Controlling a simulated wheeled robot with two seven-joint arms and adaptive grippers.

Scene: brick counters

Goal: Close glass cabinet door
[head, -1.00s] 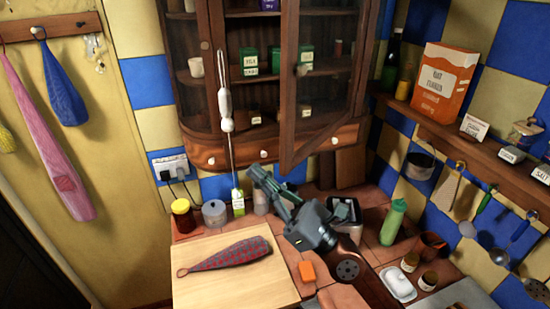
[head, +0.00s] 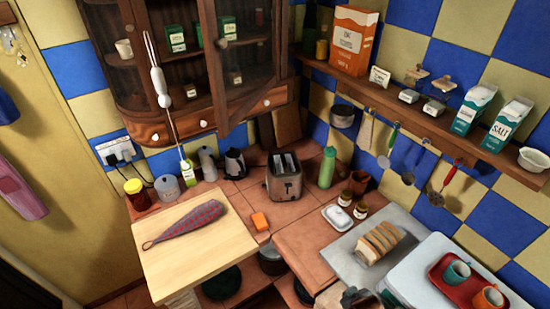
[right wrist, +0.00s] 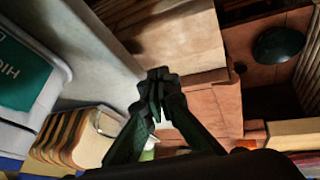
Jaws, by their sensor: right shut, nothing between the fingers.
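The glass cabinet door (head: 208,75) is the wooden-framed right door of the wall cabinet (head: 150,128) in the head view. It stands ajar, its left edge swung out from the cabinet front and its lower corner hanging in front of the drawer row. A pale knob (head: 222,43) is on its left frame. My right gripper (right wrist: 157,85) is shut and empty in the right wrist view, far from the door. Only a small part of it shows at the bottom of the head view (head: 362,298). My left gripper is not in view.
A toaster (head: 285,177), a green bottle (head: 327,167) and jars stand on the counter below the cabinet. A cutting board (head: 180,260) holds a checked cloth item. Sliced bread (head: 378,243) and a red tray (head: 447,290) are at right. A shelf (head: 400,108) runs along the right wall.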

